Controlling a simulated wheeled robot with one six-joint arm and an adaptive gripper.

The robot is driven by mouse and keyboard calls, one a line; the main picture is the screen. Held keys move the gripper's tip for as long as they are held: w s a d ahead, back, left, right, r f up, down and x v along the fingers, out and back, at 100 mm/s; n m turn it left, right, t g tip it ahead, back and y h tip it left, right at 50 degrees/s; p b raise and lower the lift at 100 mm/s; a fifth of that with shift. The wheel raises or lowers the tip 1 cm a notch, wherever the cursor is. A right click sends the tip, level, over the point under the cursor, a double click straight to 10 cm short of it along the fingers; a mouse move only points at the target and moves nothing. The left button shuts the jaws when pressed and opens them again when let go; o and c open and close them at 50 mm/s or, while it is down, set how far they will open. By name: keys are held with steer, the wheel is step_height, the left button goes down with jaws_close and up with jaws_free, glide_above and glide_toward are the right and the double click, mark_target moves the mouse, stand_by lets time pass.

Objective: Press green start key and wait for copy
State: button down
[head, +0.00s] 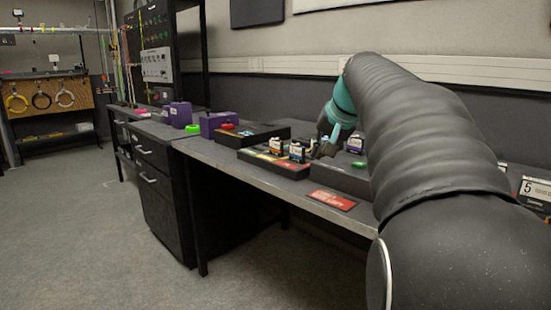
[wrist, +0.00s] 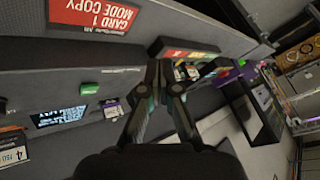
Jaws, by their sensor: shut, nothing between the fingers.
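My gripper (head: 322,148) is shut and empty, low over the bench beside a dark copier unit (head: 258,162) with a red and yellow label strip. Two small white-and-orange cards (head: 276,146) (head: 297,151) stand upright in the unit. In the wrist view the closed fingertips (wrist: 160,66) meet beside the unit's red label (wrist: 188,54) and the cards.
A red sign (head: 332,199) lies at the bench's front edge. My arm covers the right side of the bench. The floor at left is clear.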

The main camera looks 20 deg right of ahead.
mark_target(361, 164)
steer(key=w+d+r+m, duration=0.1)
steer(key=w+d+r, duration=0.1)
steer(key=d, duration=0.6)
steer(key=w+d+r+m+t, duration=0.1)
steer(key=w+d+r, duration=0.1)
steer(key=d, duration=0.6)
steer(key=shift+w+d+r+t+h+p, duration=0.2)
steer(key=shift+d+r+t+h+p, duration=0.15)
steer(key=shift+r, duration=0.25)
steer(key=shift+f+b, duration=2.25)
steer(key=shift+f, duration=2.15)
steer(key=shift+f, duration=0.15)
steer(key=shift+f, duration=0.3)
steer(key=shift+f+b, duration=0.5)
steer(key=shift+b, duration=0.05)
steer(key=shift+r, duration=0.15)
steer(key=shift+r+p, duration=0.8)
steer(key=shift+p, duration=0.2)
